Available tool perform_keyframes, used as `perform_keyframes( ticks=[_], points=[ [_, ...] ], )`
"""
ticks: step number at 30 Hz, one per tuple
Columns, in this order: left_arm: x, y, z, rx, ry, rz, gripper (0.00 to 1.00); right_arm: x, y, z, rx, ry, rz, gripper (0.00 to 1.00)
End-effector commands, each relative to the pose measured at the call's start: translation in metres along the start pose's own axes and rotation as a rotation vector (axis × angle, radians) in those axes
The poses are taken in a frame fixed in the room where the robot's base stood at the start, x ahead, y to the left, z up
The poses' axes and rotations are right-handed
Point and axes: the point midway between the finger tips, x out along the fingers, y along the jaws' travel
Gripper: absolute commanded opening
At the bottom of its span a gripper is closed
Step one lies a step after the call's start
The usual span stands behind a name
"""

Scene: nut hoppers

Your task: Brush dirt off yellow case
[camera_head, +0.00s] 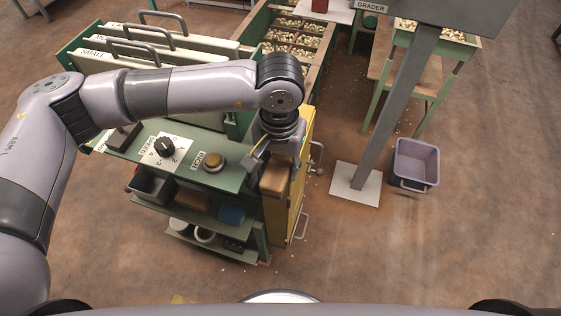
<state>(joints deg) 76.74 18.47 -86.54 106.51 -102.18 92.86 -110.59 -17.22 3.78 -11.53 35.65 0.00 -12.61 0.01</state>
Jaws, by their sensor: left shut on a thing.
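The yellow case (283,219) is upright at the right end of the green machine, with metal handles on its right side. My left arm reaches in from the left over the machine. My left gripper (278,158) points down beside the upper part of the case. It is shut on a brown block-like thing, which looks like a brush (275,180). The gripper and the block hide part of the case. I cannot tell whether the brush touches the case, and no dirt can be made out on it. My right gripper is not in view.
The green machine has a speed dial (165,147), a round knob (213,162) and shelves with a blue item (231,214). Trays of nuts (291,40) stand behind. A grey post (395,105) and a lilac bin (415,163) stand to the right. The front right floor is clear.

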Motion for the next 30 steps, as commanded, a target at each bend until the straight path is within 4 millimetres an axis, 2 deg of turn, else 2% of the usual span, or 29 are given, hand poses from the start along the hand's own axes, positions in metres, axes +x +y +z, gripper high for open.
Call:
perform_keyframes(
  ticks=[5, 21, 30],
  points=[
    [-0.002, 0.000, 0.002, 0.002, -0.006, -0.002, 0.00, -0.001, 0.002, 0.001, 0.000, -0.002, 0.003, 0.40],
    [-0.056, 0.000, -0.001, 0.001, 0.002, 0.000, 0.00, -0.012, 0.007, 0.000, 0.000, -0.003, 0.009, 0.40],
    [-0.061, 0.000, 0.000, 0.001, 0.001, 0.001, 0.00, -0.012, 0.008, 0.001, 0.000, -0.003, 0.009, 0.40]
  ],
)
